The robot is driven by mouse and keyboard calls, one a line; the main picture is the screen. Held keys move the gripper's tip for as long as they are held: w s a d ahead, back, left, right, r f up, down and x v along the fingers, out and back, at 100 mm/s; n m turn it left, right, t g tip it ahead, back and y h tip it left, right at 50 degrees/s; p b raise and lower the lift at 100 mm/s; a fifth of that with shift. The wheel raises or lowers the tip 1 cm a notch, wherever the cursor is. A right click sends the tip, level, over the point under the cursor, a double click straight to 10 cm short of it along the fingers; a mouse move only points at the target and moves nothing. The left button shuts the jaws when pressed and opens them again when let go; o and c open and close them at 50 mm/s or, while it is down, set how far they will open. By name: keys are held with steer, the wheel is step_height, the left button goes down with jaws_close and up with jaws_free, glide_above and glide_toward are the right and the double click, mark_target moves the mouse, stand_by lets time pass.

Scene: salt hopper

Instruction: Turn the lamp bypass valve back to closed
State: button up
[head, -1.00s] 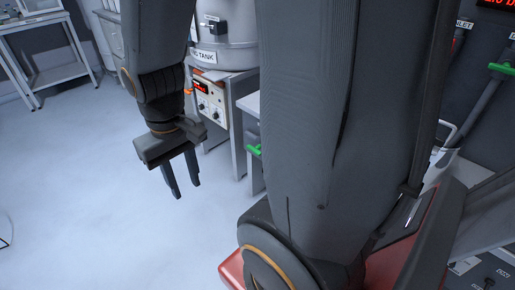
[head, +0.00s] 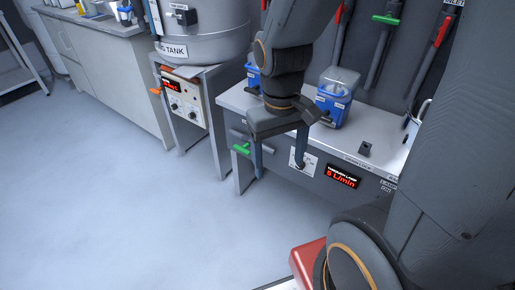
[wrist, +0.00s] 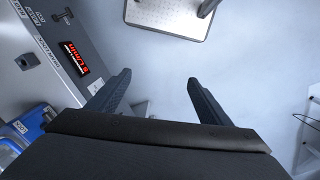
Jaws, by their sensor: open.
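No readable label in the head view names the lamp bypass valve, so I cannot tell which handle it is. A green handle (head: 241,149) sticks out of the front of the bench, left of my gripper. A white plate with a dark fitting (head: 306,159) is on the bench front, partly hidden by a finger. A red display (head: 342,176) to its right reads about 5 L/min; it also shows in the wrist view (wrist: 76,58). My gripper (head: 280,168) points down before the bench front, open and empty. In the wrist view its fingers (wrist: 158,77) are apart with floor between them.
Blue containers (head: 334,104) stand on the bench. Red levers and a green lever (head: 385,19) are on the wall behind. A tank (head: 203,34) stands on a stand with an orange handle (head: 155,91). Open floor (head: 130,210) lies at left.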

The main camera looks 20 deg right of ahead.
mark_target(240, 150)
steer(key=shift+o, duration=1)
step_height(240, 150, down, 12)
steer(key=w+d+n+g+h+b, duration=0.2)
steer(key=n+b, duration=0.4)
steer(key=b, duration=0.5)
steer(key=shift+d+h, duration=0.25)
steer(key=shift+h, duration=0.65)
steer(key=w+f+n+t+h+b, duration=0.3)
steer(key=w+f+n+h+b, duration=0.3)
steer(key=w+b, duration=0.45)
steer(key=w+f+n+t+h+b, duration=0.3)
steer(key=w+f+n+b, duration=0.5)
steer(key=b, duration=0.3)
steer(key=w+a+f+n+t+h+b, duration=0.1)
steer(key=w+a+f+n+t+b, duration=0.25)
steer(key=w+a+t+b, duration=0.5)
steer(key=shift+n+g, duration=0.45)
steer(key=shift+g, duration=0.3)
steer(key=b+x, duration=0.1)
steer(key=x, duration=0.1)
steer(key=w+b+x, duration=0.1)
steer(key=x, duration=0.2)
steer(key=a+b+x, duration=0.1)
steer(key=b+x, duration=0.1)
steer(key=x, duration=0.1)
steer(key=shift+w+d+r, duration=0.15)
steer(key=shift+w+r, duration=0.15)
steer(key=c, duration=1.1)
